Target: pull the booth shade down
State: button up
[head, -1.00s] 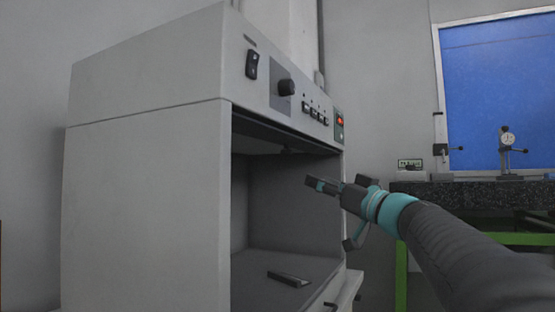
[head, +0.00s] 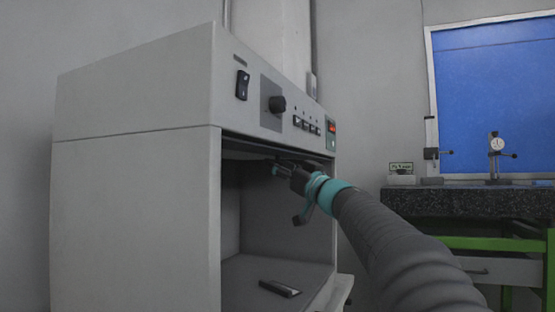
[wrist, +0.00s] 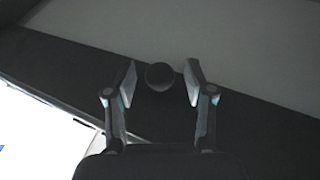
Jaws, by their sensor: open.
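The booth (head: 135,215) is a large light-grey cabinet at the left of the head view, with its front open. A dark strip (head: 245,146) along the top of the opening looks like the raised shade's edge. My gripper (head: 274,168) is just under that strip at the opening. In the wrist view my gripper (wrist: 160,90) is open, one finger on each side of a dark round knob (wrist: 159,76), with gaps on both sides. The knob sits at a dark band (wrist: 250,120). The knob is hidden behind my gripper in the head view.
A control panel with a switch (head: 242,85) and a dial (head: 277,104) is above the opening. A small dark flat object (head: 279,288) lies on the booth floor. A granite-topped bench (head: 450,202) with a dial gauge (head: 496,145) stands at right.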

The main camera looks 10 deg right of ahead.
jog(key=shift+w+a+r, duration=0.25)
jog(key=shift+w+a, duration=0.1)
jog(key=shift+w, duration=0.15)
grip_shut()
